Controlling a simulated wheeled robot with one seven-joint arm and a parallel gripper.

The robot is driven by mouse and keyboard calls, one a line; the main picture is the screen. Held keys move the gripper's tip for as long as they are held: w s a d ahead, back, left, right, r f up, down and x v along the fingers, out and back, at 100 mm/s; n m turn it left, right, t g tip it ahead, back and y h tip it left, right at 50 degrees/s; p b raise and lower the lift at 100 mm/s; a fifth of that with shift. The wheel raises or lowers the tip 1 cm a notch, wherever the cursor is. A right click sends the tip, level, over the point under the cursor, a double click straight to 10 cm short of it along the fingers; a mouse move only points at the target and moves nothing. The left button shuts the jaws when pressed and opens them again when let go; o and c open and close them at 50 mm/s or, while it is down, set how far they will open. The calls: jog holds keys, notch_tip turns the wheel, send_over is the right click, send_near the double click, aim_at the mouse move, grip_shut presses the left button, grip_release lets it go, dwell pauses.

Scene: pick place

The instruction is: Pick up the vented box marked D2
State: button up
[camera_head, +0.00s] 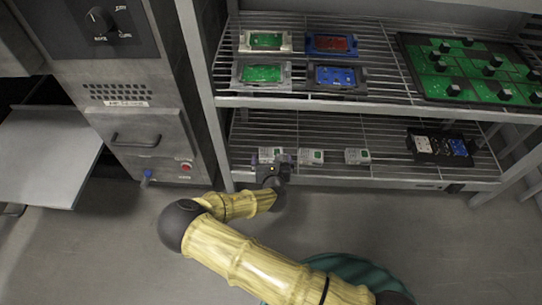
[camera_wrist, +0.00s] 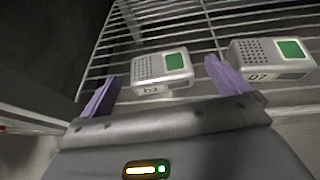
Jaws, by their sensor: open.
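The vented box marked D2 (camera_wrist: 162,71) is a small pale grey box with a grid of vent holes and a green square on top. In the wrist view it lies ahead of my gripper (camera_wrist: 163,72), between the lines of the two purple fingers. The fingers are apart and nothing is held. In the head view the D2 box (camera_head: 270,152) is the leftmost of three on the lower shelf, partly hidden by my gripper (camera_head: 271,159) at the shelf's front edge.
A similar box marked D7 (camera_wrist: 272,58) sits close to the right; a third box (camera_head: 357,156) stands farther right. A black tray (camera_head: 426,158) is at the shelf's right. The upper shelf (camera_head: 300,103) with several coloured modules hangs above. A rack post (camera_head: 205,100) stands at left.

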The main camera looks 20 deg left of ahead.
aim_at(271, 153)
jog(key=b+x, duration=0.3)
jog(key=x, duration=0.1)
jog(key=shift+s+f+b, duration=0.1)
jog(key=shift+f+b, duration=0.3)
jog(key=shift+w+a+f, duration=0.1)
jog(key=shift+w+a, duration=0.1)
jog(key=shift+w, duration=0.3)
jog(key=c, duration=1)
